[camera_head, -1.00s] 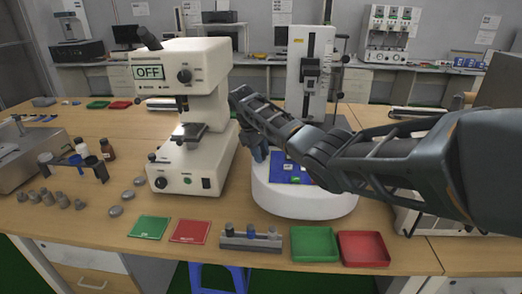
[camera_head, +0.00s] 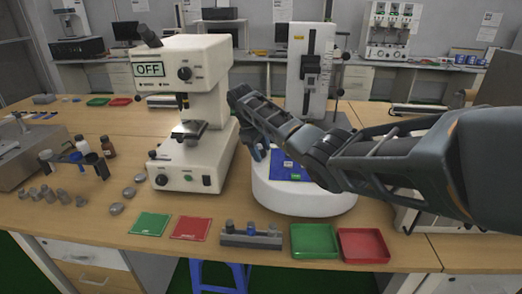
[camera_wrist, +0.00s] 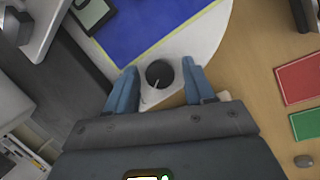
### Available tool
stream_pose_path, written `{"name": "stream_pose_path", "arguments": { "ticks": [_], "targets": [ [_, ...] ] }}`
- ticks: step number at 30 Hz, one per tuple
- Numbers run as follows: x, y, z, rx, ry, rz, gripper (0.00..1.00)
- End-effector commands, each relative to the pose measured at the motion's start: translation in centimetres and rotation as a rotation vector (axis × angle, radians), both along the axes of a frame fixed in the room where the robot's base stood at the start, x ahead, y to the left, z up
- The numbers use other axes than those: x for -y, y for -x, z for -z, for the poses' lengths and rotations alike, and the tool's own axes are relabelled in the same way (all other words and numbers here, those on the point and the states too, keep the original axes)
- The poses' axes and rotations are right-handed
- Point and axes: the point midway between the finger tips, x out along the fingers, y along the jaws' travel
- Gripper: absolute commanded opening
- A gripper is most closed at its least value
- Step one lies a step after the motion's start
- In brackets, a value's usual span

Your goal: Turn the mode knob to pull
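I see no contact. In the head view my gripper (camera_head: 258,150) is at the left edge of the white base (camera_head: 300,203), and the knob is hidden there. A white test stand (camera_head: 310,65) with a tall column rises behind.
A blue mat (camera_wrist: 135,22) lies on the base. A white microscope-like device (camera_head: 190,80) showing OFF stands left. Green (camera_head: 150,225) and red (camera_head: 191,229) cards, a vial rack (camera_head: 250,237), and green (camera_head: 315,243) and red (camera_head: 363,246) trays line the front edge.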

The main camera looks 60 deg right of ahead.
Motion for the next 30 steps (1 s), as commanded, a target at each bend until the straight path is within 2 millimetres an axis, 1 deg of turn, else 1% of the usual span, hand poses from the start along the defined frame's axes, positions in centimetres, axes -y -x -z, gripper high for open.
{"name": "stream_pose_path", "arguments": {
  "ticks": [8, 11, 14, 21, 24, 30],
  "targets": [
    [0.0, 0.0, 0.0, -0.001, -0.001, 0.001, 0.59],
    [-0.1, -0.1, -0.4, 0.001, 0.0, 0.001, 0.59],
    [-0.4, -0.4, -1.5, 0.002, 0.001, -0.001, 0.59],
    [-1.4, -1.1, -5.2, 0.002, 0.001, 0.0, 0.59],
    [-1.7, -1.3, -6.4, 0.002, 0.001, -0.001, 0.59],
    [-2.0, -1.4, -7.3, 0.0, -0.001, 0.0, 0.59]
  ]
}}
